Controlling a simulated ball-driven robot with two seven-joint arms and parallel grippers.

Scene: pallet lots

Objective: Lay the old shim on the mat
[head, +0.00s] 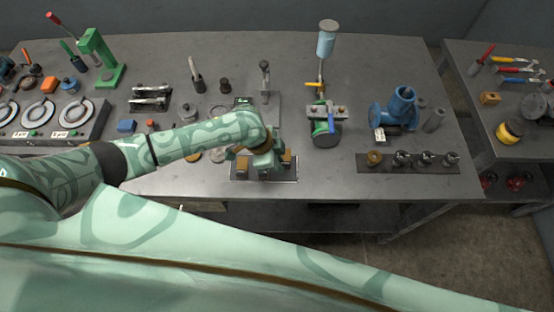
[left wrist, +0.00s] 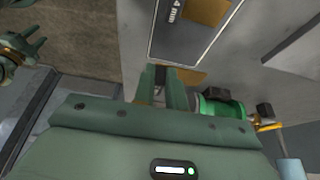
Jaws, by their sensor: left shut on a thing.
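The mat (head: 291,176) is a dark rectangle with a pale edge near the front of the bench. It also shows in the left wrist view (left wrist: 182,42), with a printed mark and a brass-coloured patch (left wrist: 207,10) on it. My left gripper (head: 264,163) is over the mat, pointing down. Its fingers (left wrist: 164,86) are shut on a thin brass-coloured piece (left wrist: 190,78), which looks like the old shim and is mostly hidden by the fingers. I cannot tell whether this piece touches the mat. A green part at the left edge of the wrist view may be my right gripper (left wrist: 22,48).
A green-and-grey clamp-like device (head: 326,124) stands right of the mat. A dark strip with several small fittings (head: 407,168) and a blue pipe flange (head: 398,105) are further right. Dials (head: 38,113) and a green press (head: 103,60) stand at left. The bench front edge is close.

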